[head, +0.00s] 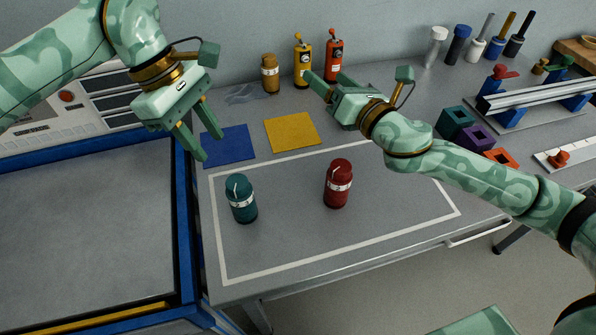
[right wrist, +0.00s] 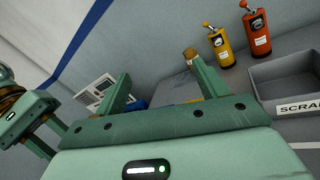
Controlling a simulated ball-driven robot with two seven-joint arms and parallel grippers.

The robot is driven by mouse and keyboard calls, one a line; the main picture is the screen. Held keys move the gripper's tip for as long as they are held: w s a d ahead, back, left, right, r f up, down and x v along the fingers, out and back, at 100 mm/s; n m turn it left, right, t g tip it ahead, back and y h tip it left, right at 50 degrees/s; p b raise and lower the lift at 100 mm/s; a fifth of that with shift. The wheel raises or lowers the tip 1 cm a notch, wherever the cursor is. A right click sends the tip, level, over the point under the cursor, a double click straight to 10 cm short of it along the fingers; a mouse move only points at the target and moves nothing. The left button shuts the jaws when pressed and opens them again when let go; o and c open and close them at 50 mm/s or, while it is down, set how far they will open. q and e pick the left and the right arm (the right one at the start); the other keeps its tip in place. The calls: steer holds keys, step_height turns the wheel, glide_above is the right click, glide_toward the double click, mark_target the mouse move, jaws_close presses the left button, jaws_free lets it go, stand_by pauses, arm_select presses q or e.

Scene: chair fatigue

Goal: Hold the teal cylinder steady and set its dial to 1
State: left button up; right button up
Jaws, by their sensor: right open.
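The teal cylinder (head: 241,200) stands upright on the grey table inside the white outline, toward its left side. A pale band with a mark runs around it; the dial setting is too small to read. My left gripper (head: 207,149) is open and empty, above and to the left of the teal cylinder, apart from it. My right gripper (head: 318,84) is open and empty near the back of the table, beyond the outline and far from the teal cylinder. Its fingers (right wrist: 162,84) also show spread in the right wrist view.
A red cylinder (head: 338,184) stands upright to the right of the teal one. Blue (head: 228,146) and yellow (head: 292,132) squares lie behind. Brown (head: 270,74), yellow (head: 303,62) and orange (head: 333,56) cylinders stand at the back. A blue-framed machine (head: 90,225) borders the table's left.

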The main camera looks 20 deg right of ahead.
steer(key=s+a+f+n+g+y, duration=0.2)
steer(key=s+a+f+n+g, duration=0.15)
steer(key=s+a, duration=0.45)
steer(key=n+g, duration=0.3)
steer(key=n, duration=0.2)
glide_toward(236, 196)
steer(key=s+d+f, duration=0.1)
steer(key=d+f, duration=0.1)
steer(key=d, duration=0.2)
steer(key=shift+y, duration=0.3)
steer(key=x, duration=1.6)
steer(key=shift+a+f, duration=0.3)
steer(key=shift+s, duration=0.1)
